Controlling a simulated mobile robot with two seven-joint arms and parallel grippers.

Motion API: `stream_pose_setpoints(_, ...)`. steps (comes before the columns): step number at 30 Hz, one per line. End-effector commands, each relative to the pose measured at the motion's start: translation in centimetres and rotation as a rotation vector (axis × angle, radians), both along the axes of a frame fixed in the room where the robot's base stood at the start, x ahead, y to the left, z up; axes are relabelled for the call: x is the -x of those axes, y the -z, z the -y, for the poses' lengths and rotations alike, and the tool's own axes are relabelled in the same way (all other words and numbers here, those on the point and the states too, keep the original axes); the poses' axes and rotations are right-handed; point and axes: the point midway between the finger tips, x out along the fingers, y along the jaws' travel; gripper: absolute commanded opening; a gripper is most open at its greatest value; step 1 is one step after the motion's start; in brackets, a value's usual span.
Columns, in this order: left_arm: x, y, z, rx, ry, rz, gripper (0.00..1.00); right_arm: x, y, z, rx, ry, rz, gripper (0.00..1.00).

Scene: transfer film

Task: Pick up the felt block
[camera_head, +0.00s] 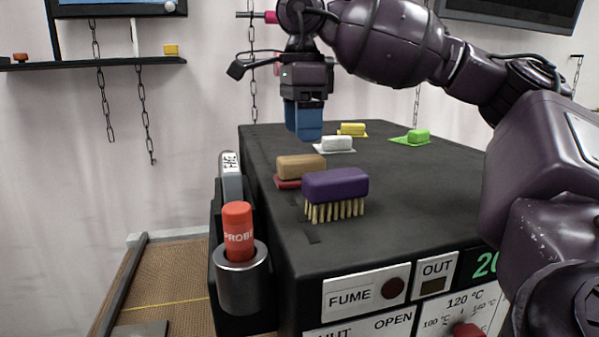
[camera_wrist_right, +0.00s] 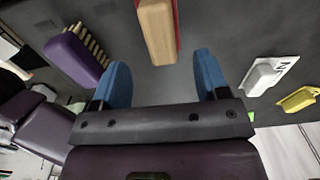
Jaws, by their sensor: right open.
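The felt block (camera_head: 301,167) is a tan block with a red felt underside, lying on the black top of the instrument box behind the purple brush. It also shows at the top of the right wrist view (camera_wrist_right: 156,30), with its red felt along its right side there. My right gripper (camera_head: 304,125) has blue fingers and hangs above the box top, behind the felt block and apart from it. In the right wrist view its fingers (camera_wrist_right: 163,77) are spread with nothing between them, and the block lies ahead of the gap. My left gripper is not in view.
A purple bristle brush (camera_head: 336,185) stands just in front of the block. White (camera_head: 337,144), yellow (camera_head: 352,129) and green (camera_head: 418,136) blocks sit on pads farther back. A red probe (camera_head: 238,230) stands in a metal holder at the box's left. The box top's right part is clear.

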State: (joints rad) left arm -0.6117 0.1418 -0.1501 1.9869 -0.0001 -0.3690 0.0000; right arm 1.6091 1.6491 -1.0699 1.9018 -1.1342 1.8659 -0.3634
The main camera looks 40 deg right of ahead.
Motion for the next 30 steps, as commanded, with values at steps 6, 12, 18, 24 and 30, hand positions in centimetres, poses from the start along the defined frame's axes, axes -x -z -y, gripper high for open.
stream_pose_setpoints(6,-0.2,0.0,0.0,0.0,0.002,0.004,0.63,0.1,1.4,0.0,0.0,0.0,-0.001,0.68)
stream_pose_setpoints(12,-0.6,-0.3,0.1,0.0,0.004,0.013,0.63,0.2,3.6,0.0,0.0,-0.001,-0.001,0.68)
stream_pose_setpoints(18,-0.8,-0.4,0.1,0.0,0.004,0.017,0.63,0.2,5.9,0.0,-0.001,0.0,-0.002,0.68)
stream_pose_setpoints(24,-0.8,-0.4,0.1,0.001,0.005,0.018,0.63,0.2,6.4,0.0,-0.002,0.0,0.0,0.68)
stream_pose_setpoints(30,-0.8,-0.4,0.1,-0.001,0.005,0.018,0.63,0.2,6.3,0.0,-0.002,0.0,0.0,0.56)
